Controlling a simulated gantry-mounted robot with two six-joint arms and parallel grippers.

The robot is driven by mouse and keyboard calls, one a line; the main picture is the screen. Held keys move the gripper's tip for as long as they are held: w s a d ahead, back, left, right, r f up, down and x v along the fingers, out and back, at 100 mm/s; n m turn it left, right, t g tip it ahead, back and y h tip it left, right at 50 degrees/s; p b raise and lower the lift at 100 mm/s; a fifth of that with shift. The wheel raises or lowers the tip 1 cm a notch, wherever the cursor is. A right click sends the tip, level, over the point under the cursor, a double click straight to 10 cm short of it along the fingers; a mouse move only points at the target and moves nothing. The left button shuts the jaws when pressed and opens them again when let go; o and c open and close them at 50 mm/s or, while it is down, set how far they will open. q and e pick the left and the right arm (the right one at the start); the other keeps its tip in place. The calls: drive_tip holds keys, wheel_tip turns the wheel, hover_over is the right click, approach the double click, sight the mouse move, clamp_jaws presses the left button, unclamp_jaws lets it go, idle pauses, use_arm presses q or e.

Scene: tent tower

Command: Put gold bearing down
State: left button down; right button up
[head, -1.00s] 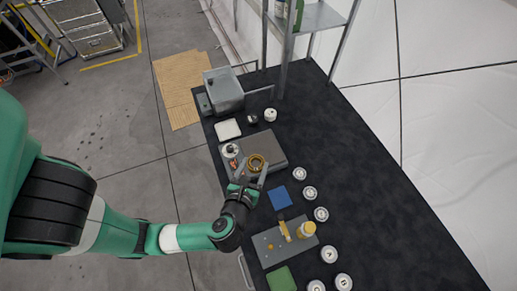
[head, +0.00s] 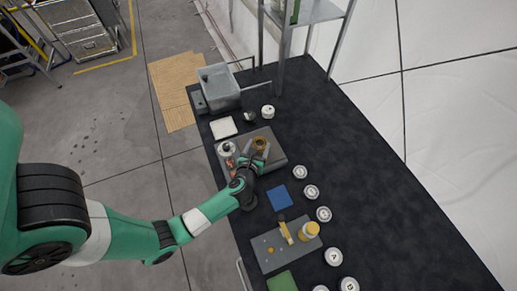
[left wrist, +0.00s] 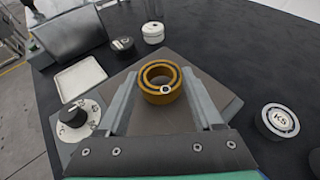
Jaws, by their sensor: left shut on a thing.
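The gold bearing (head: 260,142) is a thick ring, seen in the head view over the grey plate (head: 278,158) near the left edge of the black table. In the left wrist view the bearing (left wrist: 160,92) sits between the fingertips of my left gripper (left wrist: 162,84), its open top facing up. My left gripper (head: 257,150) is shut on it. Whether the bearing touches the plate or hangs just above it, I cannot tell. A dial with a black knob (left wrist: 73,114) sits at the plate's left side. My right gripper is not in view.
A white square pad (head: 223,128), a grey bin (head: 219,88) and a white round piece (head: 267,111) stand behind the plate. A blue square (head: 279,198), a grey block with yellow parts (head: 270,257) and several white discs lie nearer. The table's right side is clear.

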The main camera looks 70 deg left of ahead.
use_arm(q)
drive_tip(key=shift+f, duration=0.45)
drive_tip(key=shift+r, duration=0.1)
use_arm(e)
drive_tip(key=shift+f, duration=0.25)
use_arm(q)
drive_tip(key=shift+c, duration=0.2)
unclamp_jaws()
drive_tip(key=shift+r, duration=0.15)
drive_tip(key=p+v, duration=0.2)
drive_tip(key=v, duration=1)
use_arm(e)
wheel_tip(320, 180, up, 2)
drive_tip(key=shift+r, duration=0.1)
